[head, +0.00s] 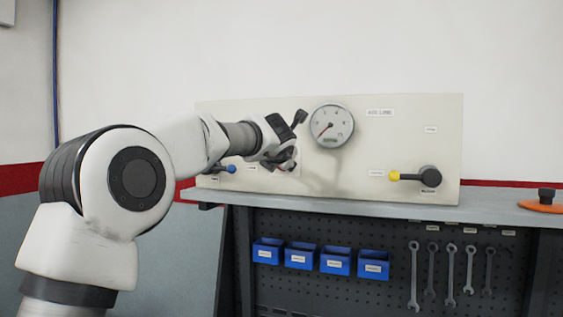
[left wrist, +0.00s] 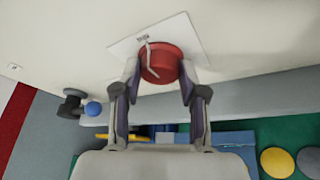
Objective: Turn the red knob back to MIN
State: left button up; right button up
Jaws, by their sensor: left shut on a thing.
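The red knob (left wrist: 162,62) sits on a white plate on the panel in the left wrist view, with a pale pointer line across its face. The small label beside it is too small to read. My left gripper (left wrist: 160,70) is shut on the knob, one finger on each side. In the head view my left gripper (head: 279,158) is against the panel (head: 385,140) and hides most of the knob. My right gripper is not in view.
A round gauge (head: 331,125) is just right of my gripper, its needle pointing lower left. A blue-ended lever (head: 230,169) is to the left, a yellow-ended lever (head: 396,175) to the right. Blue bins (head: 299,256) and wrenches (head: 414,275) hang below the bench (head: 380,208).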

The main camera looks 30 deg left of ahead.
pick_arm(q)
jog(key=shift+r, duration=0.25)
jog(key=o, duration=1.1)
jog(key=shift+o, duration=0.2)
jog(key=shift+w+f, duration=0.15)
jog(key=shift+f, duration=0.05)
jog(key=v, duration=0.7)
